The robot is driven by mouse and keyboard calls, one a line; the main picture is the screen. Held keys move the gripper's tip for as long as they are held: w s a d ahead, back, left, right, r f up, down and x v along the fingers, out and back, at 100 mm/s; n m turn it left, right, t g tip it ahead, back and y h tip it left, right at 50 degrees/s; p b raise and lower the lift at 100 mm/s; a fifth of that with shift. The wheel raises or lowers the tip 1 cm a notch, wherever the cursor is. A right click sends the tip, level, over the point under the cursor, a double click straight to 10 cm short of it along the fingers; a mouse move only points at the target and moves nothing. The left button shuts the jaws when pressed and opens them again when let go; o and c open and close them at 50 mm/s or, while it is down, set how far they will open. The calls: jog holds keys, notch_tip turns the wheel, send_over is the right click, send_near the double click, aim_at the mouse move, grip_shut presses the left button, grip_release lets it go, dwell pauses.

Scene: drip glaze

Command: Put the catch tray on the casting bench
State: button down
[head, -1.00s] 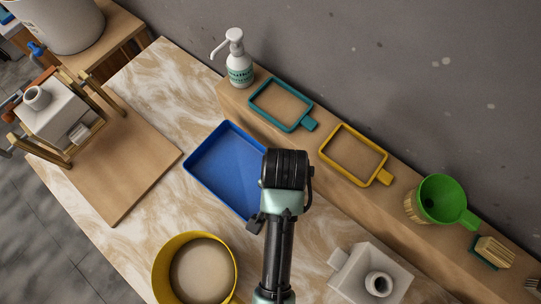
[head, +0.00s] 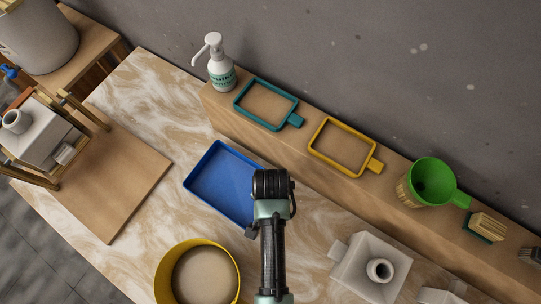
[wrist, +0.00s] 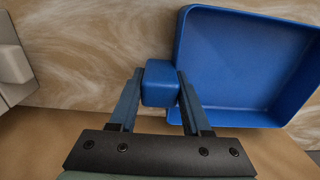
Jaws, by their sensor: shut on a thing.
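The blue catch tray (head: 218,182) is shallow, rectangular and level, over the marbled bench top (head: 158,100), which I take as the casting bench. My gripper (wrist: 160,92) is shut on the blue block-like handle (wrist: 160,83) at the tray's edge, one finger on each side. In the wrist view the tray (wrist: 245,58) extends to the right of the fingers. I cannot tell whether the tray's underside touches the bench.
A raised wooden ledge (head: 225,112) along the wall holds a pump bottle (head: 221,72), teal and yellow frames, a green funnel (head: 432,181) and brushes. A yellow round container (head: 163,274) stands in front, a white mould (head: 352,268) to the right, and a wooden board (head: 110,190) to the left.

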jog(key=shift+c, duration=1.8)
grip_release()
